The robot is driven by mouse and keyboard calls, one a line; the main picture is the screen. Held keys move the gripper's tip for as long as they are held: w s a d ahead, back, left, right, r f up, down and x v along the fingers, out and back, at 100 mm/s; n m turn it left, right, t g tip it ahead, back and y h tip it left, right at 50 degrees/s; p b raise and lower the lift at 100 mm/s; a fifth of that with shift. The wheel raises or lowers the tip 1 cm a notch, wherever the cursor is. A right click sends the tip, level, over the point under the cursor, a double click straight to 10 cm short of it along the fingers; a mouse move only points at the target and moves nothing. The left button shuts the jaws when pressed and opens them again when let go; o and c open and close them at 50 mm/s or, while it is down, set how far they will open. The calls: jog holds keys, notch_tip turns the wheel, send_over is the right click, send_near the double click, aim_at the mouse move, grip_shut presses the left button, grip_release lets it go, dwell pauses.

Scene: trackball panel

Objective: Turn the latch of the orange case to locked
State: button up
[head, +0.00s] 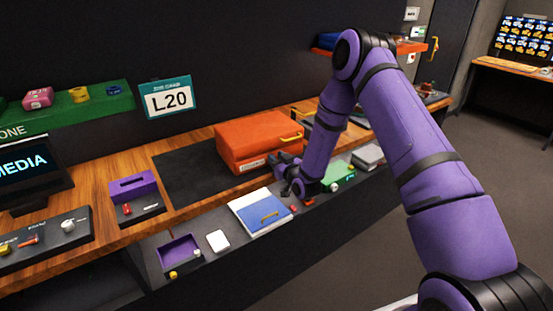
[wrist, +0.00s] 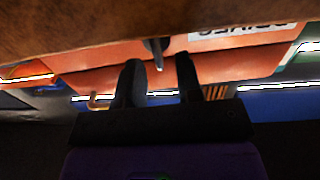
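My gripper (head: 277,161) is at the case's front, right of the label. In the wrist view the label (wrist: 243,32) shows upside down on the orange case (wrist: 85,63). A small dark latch (wrist: 156,53) sticks out between the two fingertips of my gripper (wrist: 158,66). The fingers are apart, with a gap beside the latch. The head view does not show the latch clearly.
Below the counter is a lower shelf with a blue-and-white box (head: 258,213), a white block (head: 218,241) and a purple tray (head: 179,250). A green case (head: 340,175) is right of my gripper. A purple box (head: 133,187) stands left of the mat (head: 182,178).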

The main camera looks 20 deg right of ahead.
jog(key=shift+w, duration=0.25)
jog(key=shift+a, duration=0.1)
grip_shut()
